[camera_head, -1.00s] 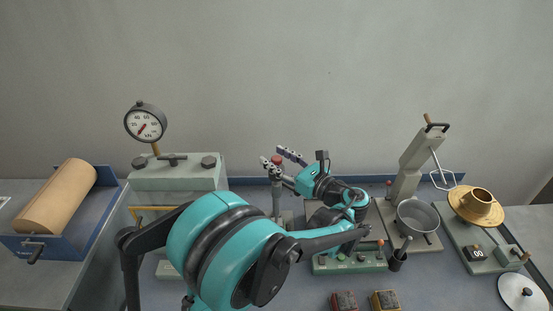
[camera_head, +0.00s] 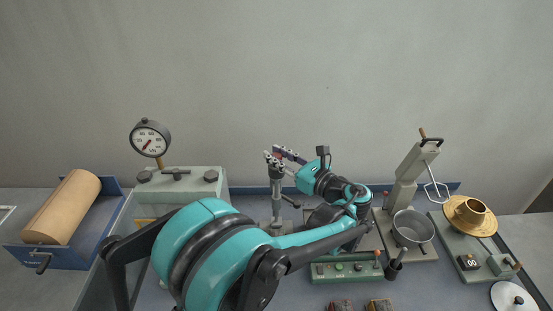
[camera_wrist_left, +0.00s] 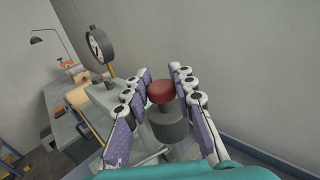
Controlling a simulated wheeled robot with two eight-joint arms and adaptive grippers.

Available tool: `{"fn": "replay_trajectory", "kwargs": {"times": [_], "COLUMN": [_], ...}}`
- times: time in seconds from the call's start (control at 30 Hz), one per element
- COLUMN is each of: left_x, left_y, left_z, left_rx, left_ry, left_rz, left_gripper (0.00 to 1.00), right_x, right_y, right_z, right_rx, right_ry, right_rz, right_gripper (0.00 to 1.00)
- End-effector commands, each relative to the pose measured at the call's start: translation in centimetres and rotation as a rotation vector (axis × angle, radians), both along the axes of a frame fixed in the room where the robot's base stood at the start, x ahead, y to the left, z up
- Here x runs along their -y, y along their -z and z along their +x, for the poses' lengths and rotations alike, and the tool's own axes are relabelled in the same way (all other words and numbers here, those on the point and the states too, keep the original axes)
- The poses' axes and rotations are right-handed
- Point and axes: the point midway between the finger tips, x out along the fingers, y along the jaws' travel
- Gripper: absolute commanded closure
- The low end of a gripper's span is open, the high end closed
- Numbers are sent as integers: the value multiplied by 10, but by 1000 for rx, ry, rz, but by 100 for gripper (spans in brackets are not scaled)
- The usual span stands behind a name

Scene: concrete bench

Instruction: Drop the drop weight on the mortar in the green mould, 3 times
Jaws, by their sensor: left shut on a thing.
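The drop weight shows in the left wrist view as a red knob (camera_wrist_left: 160,92) on a grey cylinder (camera_wrist_left: 171,123). In the head view its red top (camera_head: 277,154) is small and partly covered by the fingers. My left gripper (camera_head: 279,155) is shut on the drop weight, its fingers on either side of the red knob, above an upright grey stand (camera_head: 277,205). It also shows in the left wrist view (camera_wrist_left: 162,84). I cannot make out the green mould or its mortar; my arm covers much of the bench middle. My right gripper is not in view.
A press with a dial gauge (camera_head: 150,138) stands left of the stand. To the right are a green control box (camera_head: 345,271), a mixer with a grey bowl (camera_head: 412,228) and a brass flow table (camera_head: 470,231).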

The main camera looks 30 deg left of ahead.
Motion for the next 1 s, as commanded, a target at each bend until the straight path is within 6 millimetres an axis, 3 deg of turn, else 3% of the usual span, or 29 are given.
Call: {"fn": "replay_trajectory", "kwargs": {"times": [0.27,0.3,0.37,0.4,0.77,1.0], "left_x": [0,0,0,0,6,49], "left_y": [-4,-4,-3,-3,-2,-2], "left_z": [0,0,0,0,-1,-10], "left_rx": [2,2,2,2,1,1], "left_ry": [0,0,0,0,1,6], "left_rz": [8,8,8,7,5,6], "left_gripper": [100,72,56,53,53,53], "right_x": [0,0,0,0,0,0], "right_y": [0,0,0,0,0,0], "right_z": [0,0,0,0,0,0], "right_rx": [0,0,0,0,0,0], "right_ry": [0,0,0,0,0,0], "right_rz": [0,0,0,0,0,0], "right_gripper": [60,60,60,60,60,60]}}
